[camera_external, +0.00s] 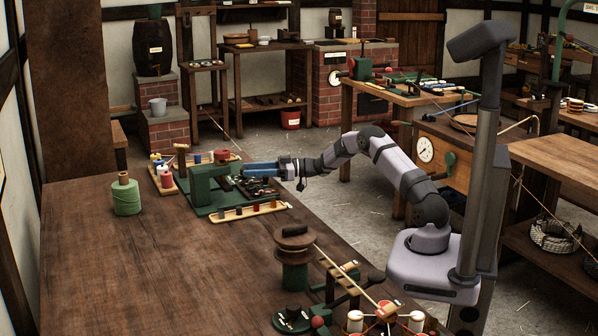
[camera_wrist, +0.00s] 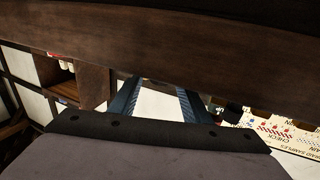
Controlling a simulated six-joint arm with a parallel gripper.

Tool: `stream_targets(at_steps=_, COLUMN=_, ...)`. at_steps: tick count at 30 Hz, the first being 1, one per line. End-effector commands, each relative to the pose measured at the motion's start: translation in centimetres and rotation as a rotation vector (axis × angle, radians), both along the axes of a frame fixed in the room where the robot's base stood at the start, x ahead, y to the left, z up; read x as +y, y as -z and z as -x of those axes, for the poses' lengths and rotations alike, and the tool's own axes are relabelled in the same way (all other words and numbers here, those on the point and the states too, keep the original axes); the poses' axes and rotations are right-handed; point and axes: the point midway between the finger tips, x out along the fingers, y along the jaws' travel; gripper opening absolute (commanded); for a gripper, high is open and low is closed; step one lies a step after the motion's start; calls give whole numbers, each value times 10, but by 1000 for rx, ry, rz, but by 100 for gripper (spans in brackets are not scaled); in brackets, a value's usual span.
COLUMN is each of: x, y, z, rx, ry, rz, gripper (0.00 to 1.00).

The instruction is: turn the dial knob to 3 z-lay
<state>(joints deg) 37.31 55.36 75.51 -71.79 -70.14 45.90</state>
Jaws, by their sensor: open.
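My gripper (camera_external: 258,170) reaches left at the right side of a green bench machine (camera_external: 207,188) on the long table. Its two blue fingers (camera_wrist: 157,92) are spread apart in the wrist view, with nothing visible between them. I cannot make out a knob with numbered settings. A round white-faced dial (camera_external: 425,149) shows on a wooden box behind my arm, well away from the gripper. A dark green round base with a red ball (camera_external: 318,322) is at the table's front edge. Whether either is the task's dial is not clear. The machine's face towards the gripper is partly hidden.
A green twine spool (camera_external: 126,196) stands left of the machine. A tray of small spools (camera_external: 248,212) lies before it. A post with a dark top (camera_external: 293,255) and rope gear stand nearer. The table's left middle is clear. A dark wooden surface (camera_wrist: 200,48) spans the wrist view.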

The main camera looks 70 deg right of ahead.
Motion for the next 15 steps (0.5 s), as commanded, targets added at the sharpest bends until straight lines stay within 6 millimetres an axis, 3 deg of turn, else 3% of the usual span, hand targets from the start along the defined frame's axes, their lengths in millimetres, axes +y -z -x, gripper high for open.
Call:
stream_targets(at_steps=5, x=0, y=0, z=0, rx=0, ry=0, rz=0, gripper=43)
stream_targets(at_steps=11, x=0, y=0, z=0, rx=0, ry=0, rz=0, gripper=2)
stream_targets(at_steps=15, x=0, y=0, z=0, rx=-1, ry=3, rz=0, gripper=2)
